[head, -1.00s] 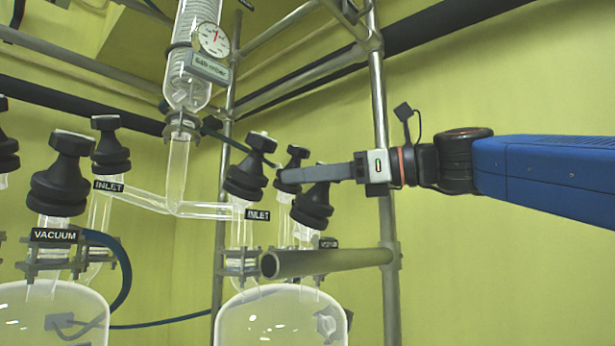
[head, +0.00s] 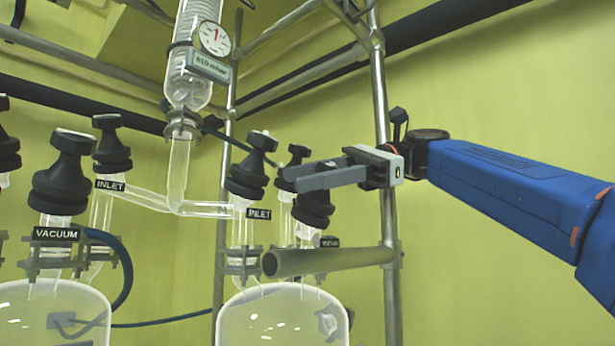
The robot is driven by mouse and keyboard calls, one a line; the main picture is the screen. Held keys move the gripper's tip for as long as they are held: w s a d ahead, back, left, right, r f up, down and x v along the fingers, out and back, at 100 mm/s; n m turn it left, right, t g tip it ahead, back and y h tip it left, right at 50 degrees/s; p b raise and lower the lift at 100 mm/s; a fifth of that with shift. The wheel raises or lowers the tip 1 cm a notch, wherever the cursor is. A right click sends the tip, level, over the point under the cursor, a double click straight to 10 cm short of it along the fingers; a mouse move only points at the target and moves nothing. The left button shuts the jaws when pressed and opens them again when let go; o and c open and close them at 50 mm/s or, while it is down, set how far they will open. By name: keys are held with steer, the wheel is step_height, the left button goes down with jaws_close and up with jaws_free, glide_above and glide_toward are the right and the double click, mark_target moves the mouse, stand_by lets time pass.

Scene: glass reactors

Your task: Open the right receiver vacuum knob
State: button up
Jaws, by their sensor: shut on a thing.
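The right receiver (head: 280,318) is a clear glass vessel at the bottom centre. Its vacuum knob (head: 313,210) is black and ribbed, above a small, partly hidden VACUUM label (head: 330,242). My gripper (head: 293,179) reaches in from the right at the top of this knob. Its two grey fingers are shut on the knob's top grip, which they hide. How far the knob is turned cannot be told.
The black inlet knob (head: 250,168) stands close to the left of my fingertips, and another black knob (head: 297,156) is just behind. A horizontal metal pipe (head: 330,261) crosses below the gripper. A vertical metal post (head: 388,230) stands beside it.

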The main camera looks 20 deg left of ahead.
steer(key=shift+s+d+n+g+h, duration=0.1)
steer(key=shift+n+g+h, duration=0.2)
steer(key=shift+n+h, duration=0.15)
steer(key=o, duration=1.1)
steer(key=shift+c, duration=0.2)
steer(key=shift+s, duration=0.1)
